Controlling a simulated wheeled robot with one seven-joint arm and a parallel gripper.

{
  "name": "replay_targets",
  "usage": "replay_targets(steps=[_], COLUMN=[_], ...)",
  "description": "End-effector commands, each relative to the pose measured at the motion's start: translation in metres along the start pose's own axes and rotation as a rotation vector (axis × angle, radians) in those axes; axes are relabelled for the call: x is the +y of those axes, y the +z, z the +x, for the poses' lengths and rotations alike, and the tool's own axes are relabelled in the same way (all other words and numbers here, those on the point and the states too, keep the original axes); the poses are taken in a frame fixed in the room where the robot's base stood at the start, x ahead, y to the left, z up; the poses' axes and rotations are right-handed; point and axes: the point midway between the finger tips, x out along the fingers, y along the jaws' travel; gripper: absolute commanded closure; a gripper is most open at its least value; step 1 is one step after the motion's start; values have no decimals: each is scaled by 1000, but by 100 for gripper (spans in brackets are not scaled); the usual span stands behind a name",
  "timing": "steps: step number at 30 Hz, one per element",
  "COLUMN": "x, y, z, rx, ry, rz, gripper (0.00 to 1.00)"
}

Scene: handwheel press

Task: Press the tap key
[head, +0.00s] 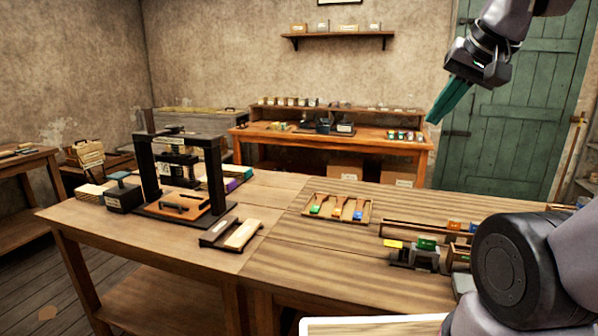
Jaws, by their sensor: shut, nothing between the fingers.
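My gripper (434,119) has long teal fingers and is shut and empty. It hangs at the upper right, in the air in front of the green door, pointing down and left. A small dark box with a grey-teal pad on top (123,190) stands on the near table, left of the black press. It may be the tap key, but it is small and carries no label I can read. The gripper is far from it, well above and to its right. The black handwheel press (215,178) stands upright with a wooden plate at its base.
The near wooden table (300,252) has bare room in the middle. A tray (368,210) of coloured-tipped pieces and small racks (415,256) lie on the right half. A dark holder with a pale wooden block (243,234) lies right of the press. A bench (330,140) stands behind.

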Motion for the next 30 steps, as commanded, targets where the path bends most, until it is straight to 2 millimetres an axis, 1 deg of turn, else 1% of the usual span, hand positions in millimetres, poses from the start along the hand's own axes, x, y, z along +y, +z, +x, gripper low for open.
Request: replay_targets(steps=[11,14,16,20,23,29,30], x=[0,0,0,1,3,10,12], y=[-1,-5,-10,-24,-35,-52,-55], z=[1,6,14,37,61,115,126], rx=[-3,-17,-36,-91,-141,-237,-256], ry=[2,10,22,59,93,162,175], rz=[-4,-3,-2,0,2,-2,-4], gripper=[100,100,100,100,100,100,100])
